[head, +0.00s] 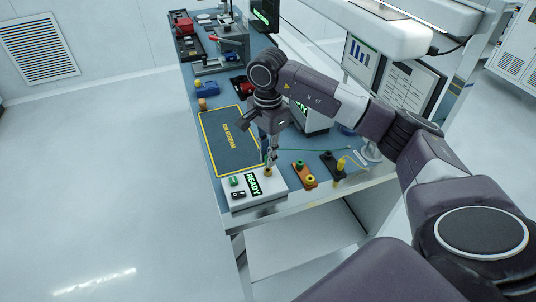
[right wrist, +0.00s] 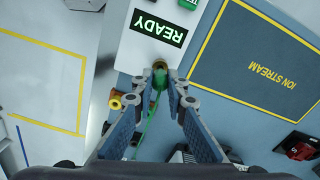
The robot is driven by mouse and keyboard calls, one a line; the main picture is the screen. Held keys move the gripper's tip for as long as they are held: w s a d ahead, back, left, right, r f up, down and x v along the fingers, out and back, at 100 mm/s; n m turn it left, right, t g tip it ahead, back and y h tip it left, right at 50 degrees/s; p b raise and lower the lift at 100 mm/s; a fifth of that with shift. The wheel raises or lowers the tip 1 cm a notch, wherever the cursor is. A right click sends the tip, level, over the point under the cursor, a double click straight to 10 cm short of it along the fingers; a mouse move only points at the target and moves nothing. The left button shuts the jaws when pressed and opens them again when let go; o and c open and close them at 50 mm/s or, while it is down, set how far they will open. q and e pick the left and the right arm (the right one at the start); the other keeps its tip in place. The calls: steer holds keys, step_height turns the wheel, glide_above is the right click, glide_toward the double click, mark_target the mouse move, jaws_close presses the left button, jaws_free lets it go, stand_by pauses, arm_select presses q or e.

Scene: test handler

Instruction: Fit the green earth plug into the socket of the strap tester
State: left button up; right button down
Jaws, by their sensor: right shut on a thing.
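The strap tester (head: 274,190) is a white box at the front of the bench with a lit READY display; it also shows in the right wrist view (right wrist: 135,50). Its brass-coloured socket (right wrist: 159,65) lies right at the fingertips of my right gripper (right wrist: 159,80). My right gripper (head: 270,157) points down over the tester's socket corner and is shut on the green earth plug (right wrist: 153,99). The green cord trails from the plug. The plug's tip is hidden between the fingers, so I cannot tell whether it is in the socket. My left gripper is not in view.
An orange block (head: 304,179) and a black block with a yellow post (head: 340,166) stand right of the tester. A yellow-bordered ION STREAM mat (head: 225,125) lies behind it. Tools and bins fill the far bench. A monitor (head: 358,55) stands at the right.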

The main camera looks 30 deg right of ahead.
steer(key=shift+f+b, duration=0.75)
steer(key=shift+f, duration=0.3)
steer(key=c, duration=1.8)
jaws_free()
steer(key=shift+c, duration=0.2)
steer(key=shift+r, duration=0.2)
step_height(320, 180, up, 12)
steer(key=shift+f, duration=0.15)
